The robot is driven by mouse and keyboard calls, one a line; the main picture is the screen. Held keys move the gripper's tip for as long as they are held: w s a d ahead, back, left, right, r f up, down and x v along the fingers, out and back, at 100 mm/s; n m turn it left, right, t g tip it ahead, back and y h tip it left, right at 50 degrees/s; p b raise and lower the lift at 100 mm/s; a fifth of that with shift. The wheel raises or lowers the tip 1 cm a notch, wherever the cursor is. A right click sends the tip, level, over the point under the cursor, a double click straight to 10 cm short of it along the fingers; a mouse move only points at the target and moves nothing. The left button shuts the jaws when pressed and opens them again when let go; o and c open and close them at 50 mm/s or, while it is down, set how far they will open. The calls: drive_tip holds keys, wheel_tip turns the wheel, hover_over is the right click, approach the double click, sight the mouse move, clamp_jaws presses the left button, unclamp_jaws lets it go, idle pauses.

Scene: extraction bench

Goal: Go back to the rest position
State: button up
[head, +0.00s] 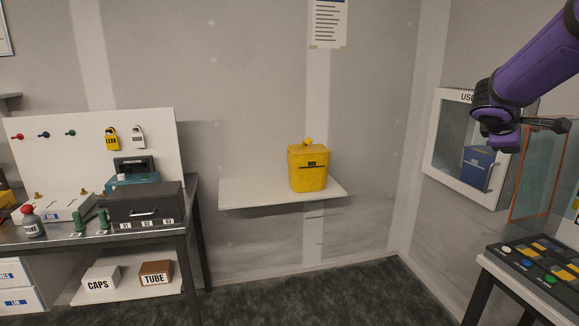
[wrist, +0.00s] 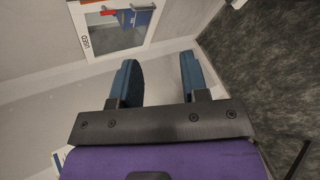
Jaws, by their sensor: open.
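My gripper (wrist: 158,82) is open in the wrist view, with its two blue-grey fingers apart and nothing between them. In the head view my purple arm reaches in from the upper right, and its end is in front of the white wall cabinet (head: 432,150). The fingers are hard to make out there. The cabinet, labelled with a word starting "US", has a blue container (head: 477,168) inside. In the wrist view the cabinet (wrist: 112,42) lies beyond the fingers, at the upper left.
A bench (head: 75,238) at left holds a grey drawer box (head: 145,205), a bottle and padlocks on a board. A yellow container (head: 308,168) stands on a wall shelf (head: 250,194). A table with a button panel (head: 540,262) is at lower right. The floor between is clear.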

drive_tip(key=s+a+f+m+y, duration=0.1)
drive_tip(key=s+a+m+y, duration=0.3)
drive_tip(key=s+a, duration=0.8)
drive_tip(key=s+a+f+m+y, duration=0.2)
drive_tip(key=s+a+m+y, duration=0.3)
drive_tip(key=s+a, duration=0.7)
drive_tip(key=s+y, duration=0.1)
drive_tip(key=s, duration=0.5)
drive_tip(key=shift+a+f+m+g, duration=0.15)
drive_tip(key=shift+a+m+g, duration=0.15)
drive_tip(key=shift+a, duration=0.05)
